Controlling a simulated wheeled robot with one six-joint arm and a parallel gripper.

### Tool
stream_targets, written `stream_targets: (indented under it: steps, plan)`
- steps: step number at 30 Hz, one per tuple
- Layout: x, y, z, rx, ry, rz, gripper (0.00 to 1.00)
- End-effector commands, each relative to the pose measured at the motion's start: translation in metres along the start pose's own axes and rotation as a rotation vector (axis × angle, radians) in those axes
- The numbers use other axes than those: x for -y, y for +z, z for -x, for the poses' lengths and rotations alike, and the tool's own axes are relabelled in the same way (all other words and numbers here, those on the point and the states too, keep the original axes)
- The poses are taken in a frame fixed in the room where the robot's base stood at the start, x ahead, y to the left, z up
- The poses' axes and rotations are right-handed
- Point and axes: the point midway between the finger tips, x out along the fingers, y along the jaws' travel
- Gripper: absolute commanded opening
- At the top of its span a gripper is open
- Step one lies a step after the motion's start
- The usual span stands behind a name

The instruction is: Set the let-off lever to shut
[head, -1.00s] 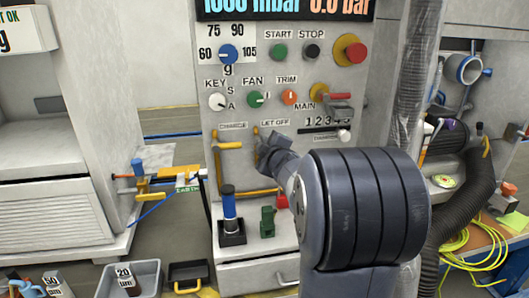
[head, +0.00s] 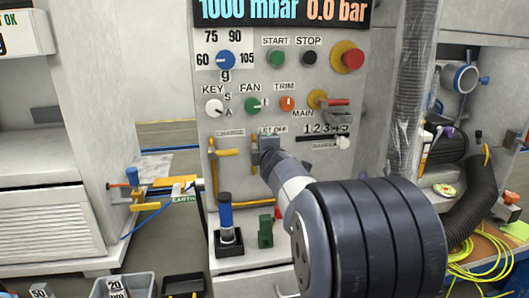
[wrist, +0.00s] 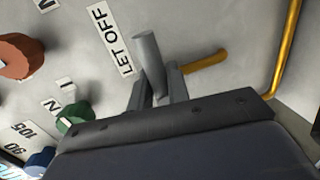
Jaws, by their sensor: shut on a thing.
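The let-off lever is under the LET OFF label on the panel, and its yellow part (head: 254,144) shows at the left of my gripper (head: 267,148) in the head view. In the wrist view, my gripper (wrist: 158,88) has its two fingers on either side of a grey post (wrist: 147,52). A short yellow bar (wrist: 207,61) reaches right from behind the fingers. My gripper is shut on the lever and hides much of it.
The yellow charge lever (head: 226,153) is close at the left. The red-handled main switch (head: 330,102) and the knobs are above. A blue-handled tool (head: 226,215) and a green block (head: 265,232) stand below.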

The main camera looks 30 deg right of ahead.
Motion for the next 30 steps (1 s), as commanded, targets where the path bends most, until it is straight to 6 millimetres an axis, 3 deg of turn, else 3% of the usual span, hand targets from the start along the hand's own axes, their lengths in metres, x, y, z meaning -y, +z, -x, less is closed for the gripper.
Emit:
stream_targets:
  steps: [10,11,17,25,30]
  plan:
    - [-0.004,-0.006,0.0,-0.016,0.01,0.009,0.0]
    - [-0.004,-0.006,0.0,-0.016,0.01,0.009,0.19]
    - [-0.003,-0.006,0.0,-0.014,0.008,0.007,0.35]
    - [-0.001,-0.003,0.001,-0.008,0.004,0.004,0.36]
    - [-0.002,-0.003,0.014,-0.007,0.004,0.004,0.36]
